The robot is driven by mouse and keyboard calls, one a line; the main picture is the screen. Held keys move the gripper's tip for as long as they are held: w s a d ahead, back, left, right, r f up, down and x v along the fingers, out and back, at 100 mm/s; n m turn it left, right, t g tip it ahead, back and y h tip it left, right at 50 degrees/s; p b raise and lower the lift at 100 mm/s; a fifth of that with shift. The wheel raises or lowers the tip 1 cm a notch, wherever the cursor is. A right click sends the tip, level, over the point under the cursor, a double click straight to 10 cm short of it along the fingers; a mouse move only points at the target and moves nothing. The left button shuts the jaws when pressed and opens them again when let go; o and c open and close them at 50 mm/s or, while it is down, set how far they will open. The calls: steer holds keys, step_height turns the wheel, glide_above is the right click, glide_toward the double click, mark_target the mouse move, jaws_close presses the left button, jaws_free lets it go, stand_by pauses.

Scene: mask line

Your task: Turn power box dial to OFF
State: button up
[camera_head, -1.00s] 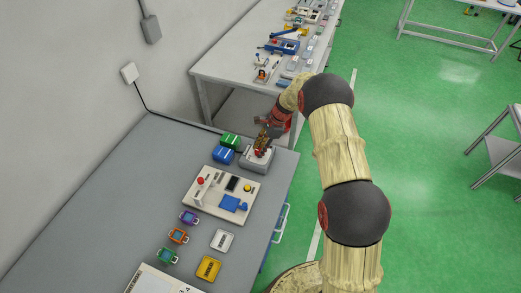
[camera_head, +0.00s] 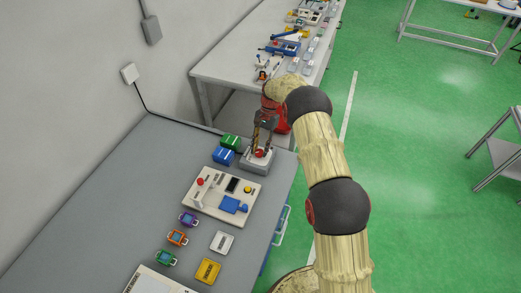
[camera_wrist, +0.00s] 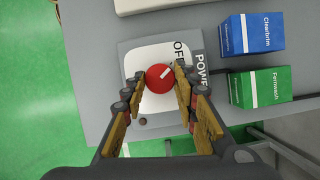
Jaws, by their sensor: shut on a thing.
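The power box (camera_head: 254,167) stands near the far right end of the grey bench, with a pale plate (camera_wrist: 140,54) on its top. Its round red dial (camera_wrist: 160,80) has a white pointer line, which points toward the upper right in the wrist view. The dial also shows in the head view (camera_head: 259,153). "OFF" is printed on the plate just above and right of the dial, with "POWER" on the grey edge beyond. My gripper (camera_wrist: 160,76) comes down from above, with one finger on each side of the dial, shut on it. Other dial markings are hidden or unreadable.
A blue Clearbrim box (camera_wrist: 252,33) and a green Fernwash box (camera_wrist: 260,87) stand beside the power box. A beige panel (camera_head: 221,194) with a red button lies nearer on the bench. Small coloured devices and trays lie nearer still. A white table (camera_head: 235,70) stands beyond.

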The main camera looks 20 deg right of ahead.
steer(key=shift+n+h, duration=0.3)
steer(key=shift+n, duration=0.3)
steer(key=shift+w, duration=0.1)
steer(key=o, duration=1.1)
steer(key=shift+o, duration=0.2)
steer(key=shift+r, duration=0.1)
steer(key=v, duration=1.1)
steer(key=shift+w+r, duration=0.25)
steer(key=shift+r, duration=0.05)
steer(key=shift+d+n, duration=0.1)
steer(key=shift+n, duration=0.2)
